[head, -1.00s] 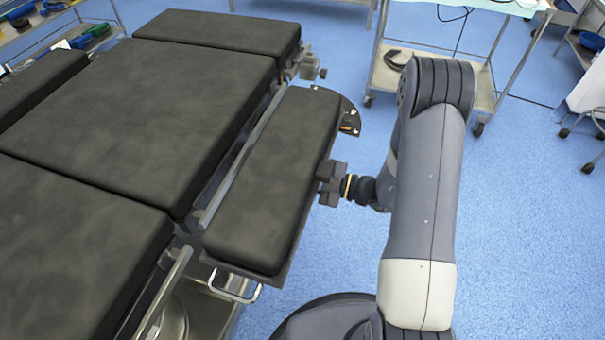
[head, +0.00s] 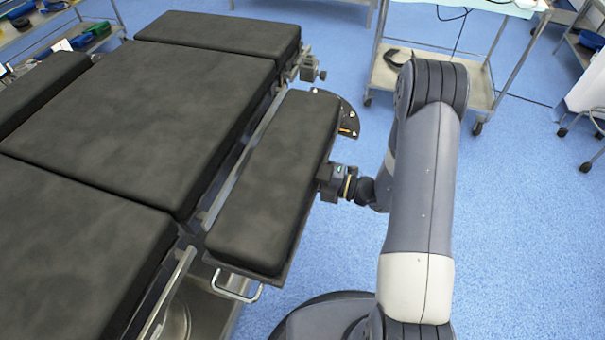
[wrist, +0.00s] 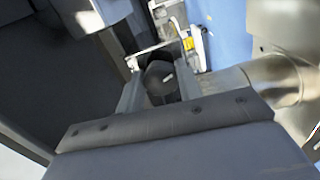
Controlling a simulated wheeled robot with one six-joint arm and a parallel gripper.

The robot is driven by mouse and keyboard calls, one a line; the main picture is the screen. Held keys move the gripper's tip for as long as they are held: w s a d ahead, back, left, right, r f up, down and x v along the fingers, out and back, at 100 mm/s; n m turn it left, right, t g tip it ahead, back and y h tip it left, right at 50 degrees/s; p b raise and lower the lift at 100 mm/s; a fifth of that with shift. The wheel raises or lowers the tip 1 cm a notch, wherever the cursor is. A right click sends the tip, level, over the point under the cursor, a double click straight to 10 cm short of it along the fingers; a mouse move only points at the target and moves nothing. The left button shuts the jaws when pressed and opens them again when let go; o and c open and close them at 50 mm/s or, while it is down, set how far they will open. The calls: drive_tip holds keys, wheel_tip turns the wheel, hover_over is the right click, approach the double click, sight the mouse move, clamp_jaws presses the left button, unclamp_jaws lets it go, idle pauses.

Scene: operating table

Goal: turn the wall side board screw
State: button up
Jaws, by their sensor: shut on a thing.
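The side board (head: 275,180) is a long black padded board along the right side of the operating table in the head view. My gripper (head: 326,181) is at its right edge, level with or just under the pad. In the wrist view a dark round screw knob (wrist: 161,79) with a small light mark sits between the two fingers of my gripper (wrist: 159,90). The fingers are shut on the knob, one on each side. In the head view the knob is hidden by the board and gripper.
The black-padded operating table (head: 150,100) fills the left. A clamp (head: 310,70) and a curved black plate (head: 347,118) are at the board's far end. A metal handle (head: 240,292) juts from its near end.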

drive_tip(key=shift+s+a+n+b, duration=0.15)
drive_tip(key=shift+n+b, duration=4.8)
drive_tip(key=shift+n, duration=2.85)
drive_tip(key=shift+s+d+n+b, duration=0.15)
drive_tip(key=shift+n+b, duration=4.75)
drive_tip(key=shift+n, duration=2.9)
drive_tip(key=shift+a, duration=0.1)
drive_tip(key=o, duration=1)
